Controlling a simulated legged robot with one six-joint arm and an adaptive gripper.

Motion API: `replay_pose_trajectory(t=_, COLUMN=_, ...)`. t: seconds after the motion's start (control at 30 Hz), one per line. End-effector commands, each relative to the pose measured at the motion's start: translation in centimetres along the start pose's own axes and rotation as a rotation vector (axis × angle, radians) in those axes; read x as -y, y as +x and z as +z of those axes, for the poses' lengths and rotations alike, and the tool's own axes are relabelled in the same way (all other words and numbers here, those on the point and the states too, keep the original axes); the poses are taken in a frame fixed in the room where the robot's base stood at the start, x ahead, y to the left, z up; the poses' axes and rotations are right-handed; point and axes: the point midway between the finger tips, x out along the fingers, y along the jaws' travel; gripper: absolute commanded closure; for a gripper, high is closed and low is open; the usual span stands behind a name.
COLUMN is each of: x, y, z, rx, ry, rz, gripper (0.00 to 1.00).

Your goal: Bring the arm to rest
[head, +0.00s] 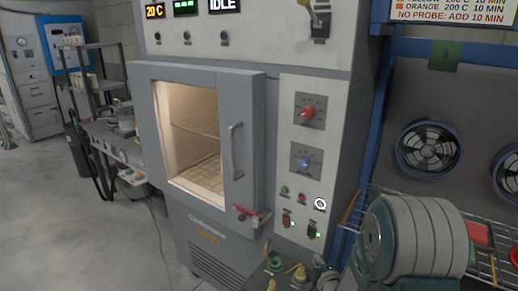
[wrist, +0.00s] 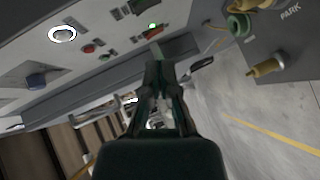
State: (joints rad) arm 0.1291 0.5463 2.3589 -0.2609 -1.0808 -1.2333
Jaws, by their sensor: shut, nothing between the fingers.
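My gripper (wrist: 155,65) is shut and empty in the wrist view, its fingers together near the lower edge of the oven's control panel (wrist: 100,35). I cannot tell whether the fingertips touch the panel. In the head view, a large part of my arm (head: 415,240) fills the lower right, and my gripper cannot be made out clearly there. The oven (head: 175,195) stands in the middle with its windowed door closed or nearly so and its inside lit. Its display reads IDLE.
The oven panel has a red knob (head: 308,112), a blue knob (head: 303,162) and several small buttons. A grey box marked PARK (wrist: 285,40) carries brass fittings. Fans (head: 428,148) and a wire shelf are at right. A workbench (head: 115,140) stands left; the floor (head: 75,240) is open.

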Motion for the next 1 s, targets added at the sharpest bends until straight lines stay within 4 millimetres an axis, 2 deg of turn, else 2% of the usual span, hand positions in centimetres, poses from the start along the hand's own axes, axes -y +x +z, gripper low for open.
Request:
replay_pose_trajectory(t=0.03, x=-1.5, y=-0.4, z=-0.4, rx=0.015, ry=0.035, rz=-0.016, gripper=1.00)
replay_pose_trajectory(t=0.1, x=-2.8, y=-1.1, z=-0.7, rx=0.047, ry=0.097, rz=-0.054, gripper=1.00)
replay_pose_trajectory(t=0.27, x=-5.6, y=-3.5, z=-1.5, rx=0.128, ry=0.249, rz=-0.130, gripper=1.00)
replay_pose_trajectory(t=0.47, x=-8.3, y=-7.6, z=-2.6, rx=0.240, ry=0.452, rz=-0.211, gripper=1.00)
replay_pose_trajectory(t=0.73, x=-10.6, y=-15.0, z=-4.5, rx=0.402, ry=0.744, rz=-0.300, gripper=1.00)
replay_pose_trajectory(t=1.0, x=-10.9, y=-23.9, z=-6.6, rx=0.576, ry=1.036, rz=-0.380, gripper=1.00)
